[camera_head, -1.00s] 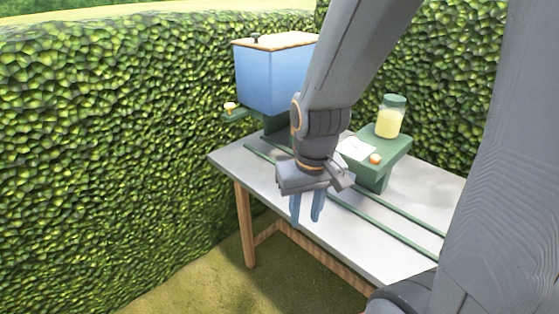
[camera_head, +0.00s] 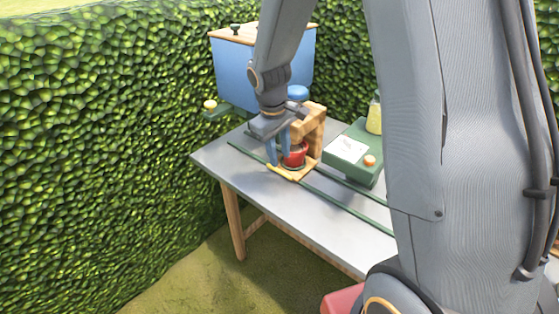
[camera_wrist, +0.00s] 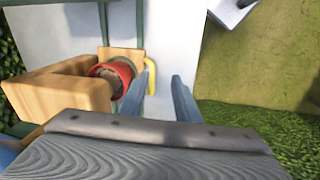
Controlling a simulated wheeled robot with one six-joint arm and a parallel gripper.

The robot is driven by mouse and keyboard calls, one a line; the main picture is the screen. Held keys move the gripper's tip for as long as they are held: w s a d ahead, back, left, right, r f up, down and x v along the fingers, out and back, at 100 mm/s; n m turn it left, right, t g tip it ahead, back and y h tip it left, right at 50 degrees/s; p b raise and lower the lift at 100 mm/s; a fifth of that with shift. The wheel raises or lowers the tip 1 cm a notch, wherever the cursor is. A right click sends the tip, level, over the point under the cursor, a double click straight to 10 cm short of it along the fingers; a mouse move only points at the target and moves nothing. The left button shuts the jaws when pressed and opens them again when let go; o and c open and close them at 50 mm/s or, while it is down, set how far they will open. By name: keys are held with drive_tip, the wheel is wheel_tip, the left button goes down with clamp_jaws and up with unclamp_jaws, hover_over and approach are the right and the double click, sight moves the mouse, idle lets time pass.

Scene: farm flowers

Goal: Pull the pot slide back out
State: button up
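The pot slide is a wooden carriage with an upright block (camera_head: 311,122) and a flat base, on green rails. A red pot (camera_head: 296,155) with brown filling stands upright on its base; the pot also shows in the wrist view (camera_wrist: 118,74). A yellow handle (camera_head: 281,172) sits at the slide's front edge. My gripper (camera_head: 278,163) is over the front of the slide, its blue fingers pointing down. In the wrist view the fingers are apart, and the yellow handle (camera_wrist: 153,78) shows close beside the left finger. I cannot tell whether they touch.
A blue hopper (camera_head: 245,75) with a wooden lid stands behind the slide. A yellow knob (camera_head: 210,104) is at its left. The grey table's front (camera_head: 265,205) is clear.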

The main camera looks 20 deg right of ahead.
sight(279, 170)
drive_tip(key=shift+n, duration=0.6)
drive_tip(key=shift+w+d+f+p, duration=0.15)
drive_tip(key=shift+w+f+p, duration=0.45)
drive_tip(key=shift+f, duration=0.8)
drive_tip(key=shift+w+d+f+p, duration=0.1)
drive_tip(key=shift+w+f+p, duration=0.2)
drive_tip(key=shift+w+f, duration=0.85)
drive_tip(key=shift+w+d+f+p, duration=0.15)
drive_tip(key=shift+w+f+p, duration=0.3)
drive_tip(key=shift+f, duration=1.2)
drive_tip(key=shift+s, duration=0.1)
clamp_jaws()
